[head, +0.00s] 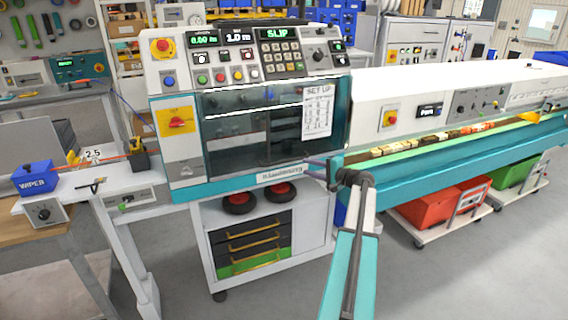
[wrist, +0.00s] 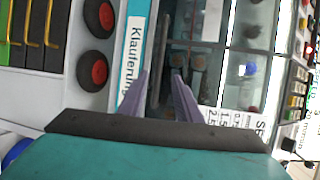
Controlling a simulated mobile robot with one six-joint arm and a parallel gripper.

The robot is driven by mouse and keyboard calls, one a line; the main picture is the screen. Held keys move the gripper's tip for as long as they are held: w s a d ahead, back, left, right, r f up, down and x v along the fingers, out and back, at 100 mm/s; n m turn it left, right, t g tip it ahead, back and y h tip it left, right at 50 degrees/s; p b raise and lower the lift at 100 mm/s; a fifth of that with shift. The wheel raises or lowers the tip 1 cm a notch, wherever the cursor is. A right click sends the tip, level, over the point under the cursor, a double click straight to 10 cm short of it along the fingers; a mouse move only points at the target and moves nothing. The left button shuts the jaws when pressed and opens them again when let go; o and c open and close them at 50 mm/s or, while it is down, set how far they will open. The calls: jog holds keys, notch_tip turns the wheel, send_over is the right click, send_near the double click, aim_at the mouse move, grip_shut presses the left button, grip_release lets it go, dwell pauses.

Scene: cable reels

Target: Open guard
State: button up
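The guard (head: 240,128) is a dark see-through panel on the front of the machine, with a white set-up sheet (head: 317,112) on its right side. It looks shut, covering the machine's window. In the wrist view the guard (wrist: 205,62) appears turned sideways, with a long grey bar handle (wrist: 158,50) near the teal edge strip. My gripper (wrist: 160,75) has two purple fingers spread apart, with the handle showing between their tips. I cannot tell whether they touch it. In the head view my gripper (head: 316,163) is at the guard's lower right, partly hidden by my wrist.
Above the guard is a control panel (head: 250,62) with buttons and a green "SLIP" display. Below it stands a white cabinet (head: 265,235) with drawers and red-centred reels. A teal-edged cable trough (head: 450,140) runs right, with red bins (head: 440,205) beneath. Grey floor is clear in front.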

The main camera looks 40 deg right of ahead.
aim_at(288, 161)
jog(key=w+p, duration=0.1)
jog(key=w, duration=0.3)
jog(key=w+f+p, duration=0.1)
jog(key=w, duration=0.3)
jog(key=w+f+p, duration=0.1)
jog(key=w, duration=0.3)
jog(key=shift+p, duration=0.3)
jog(key=shift+w+a+f, duration=0.1)
jog(key=shift+w+f, duration=0.15)
jog(key=shift+w, duration=0.5)
grip_shut()
